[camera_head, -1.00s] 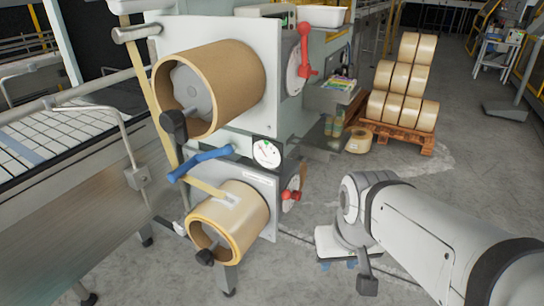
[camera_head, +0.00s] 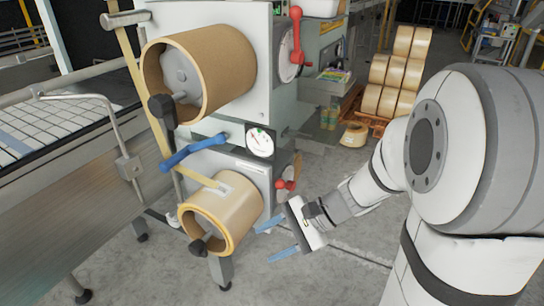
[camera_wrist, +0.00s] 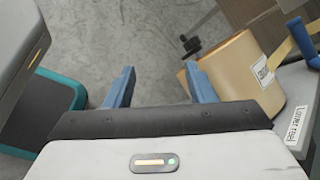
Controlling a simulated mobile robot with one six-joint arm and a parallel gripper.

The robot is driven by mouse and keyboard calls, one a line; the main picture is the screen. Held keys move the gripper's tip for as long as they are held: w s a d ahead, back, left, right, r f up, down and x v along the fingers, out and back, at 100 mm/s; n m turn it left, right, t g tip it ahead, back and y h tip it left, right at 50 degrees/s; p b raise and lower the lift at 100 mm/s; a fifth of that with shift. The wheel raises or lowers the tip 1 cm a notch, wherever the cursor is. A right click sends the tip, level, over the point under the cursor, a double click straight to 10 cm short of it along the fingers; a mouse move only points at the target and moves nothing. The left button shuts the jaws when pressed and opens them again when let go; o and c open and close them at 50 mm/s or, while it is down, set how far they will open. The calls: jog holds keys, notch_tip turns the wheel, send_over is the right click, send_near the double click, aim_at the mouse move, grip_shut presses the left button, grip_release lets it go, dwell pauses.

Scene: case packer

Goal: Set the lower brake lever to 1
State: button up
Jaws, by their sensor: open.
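The lower brake lever (camera_head: 286,184) is red and sits on the right side face of the lower reel housing, behind the lower tape reel (camera_head: 237,215). It looks small, its dial is mostly hidden, and I cannot read its setting. My gripper (camera_head: 275,240) is open and empty, its two blue fingers pointing left, below and in front of the lever and apart from it. In the wrist view the open fingers (camera_wrist: 158,78) have bare floor between them. The lower reel (camera_wrist: 245,72) and a "Lower reel" label (camera_wrist: 297,124) show at right there; the lever does not.
A similar red upper lever (camera_head: 296,36) stands upright above, beside the upper reel (camera_head: 205,75). A blue bar (camera_head: 193,151) and a gauge (camera_head: 260,142) lie between the reels. A pallet of rolls (camera_head: 396,80) stands behind.

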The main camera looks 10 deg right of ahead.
jog(key=w+d+f+m+t+y, duration=0.2)
jog(key=w+d+m+t+y, duration=0.1)
jog(key=w+m+t, duration=0.4)
jog(key=m+t+h+b, duration=0.1)
jog(key=m+t+h, duration=0.1)
jog(key=m+t, duration=0.45)
send_near(284, 186)
jog(key=w, duration=0.1)
jog(key=shift+m+g, duration=0.25)
jog(key=shift+g, duration=0.2)
jog(key=x, duration=0.8)
jog(key=shift+a+r, duration=0.15)
jog(key=shift+r, duration=0.05)
jog(key=shift+c, duration=0.5)
grip_shut()
